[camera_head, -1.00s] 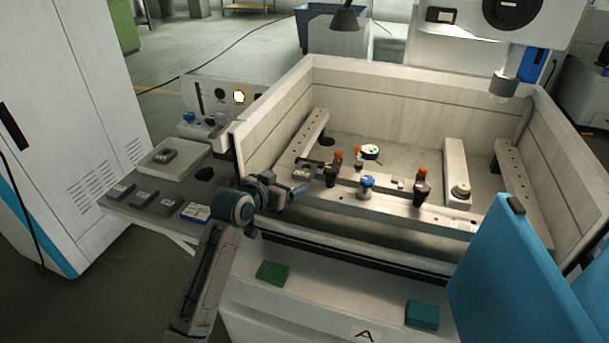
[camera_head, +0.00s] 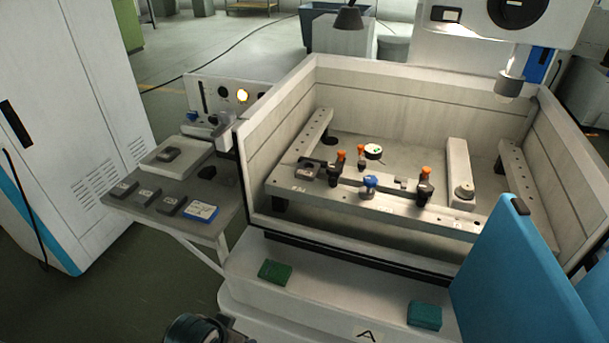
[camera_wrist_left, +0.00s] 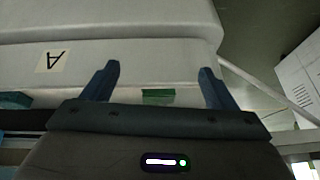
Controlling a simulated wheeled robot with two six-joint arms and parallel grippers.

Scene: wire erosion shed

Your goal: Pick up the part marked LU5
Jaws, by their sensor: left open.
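Several small dark grey parts lie on the grey side shelf (camera_head: 225,190): a left one (camera_head: 122,188), a middle one (camera_head: 146,196) and a right one (camera_head: 171,204). Another grey part (camera_head: 169,154) sits on a pale plate (camera_head: 192,160) behind them. Their marks are too small to read, so I cannot tell which is LU5. My left gripper (camera_wrist_left: 158,78) is open and empty in the left wrist view, its fingers apart in front of the white machine front. In the head view only part of my left arm shows at the bottom edge. My right gripper is not in view.
A blue and white item (camera_head: 203,211) lies at the shelf's front. The walled machine tank (camera_head: 420,90) stands right of the shelf, with orange-topped clamps on its rail (camera_head: 400,205). Green blocks (camera_head: 275,272) rest on the front ledge. A blue panel (camera_head: 525,275) stands at right.

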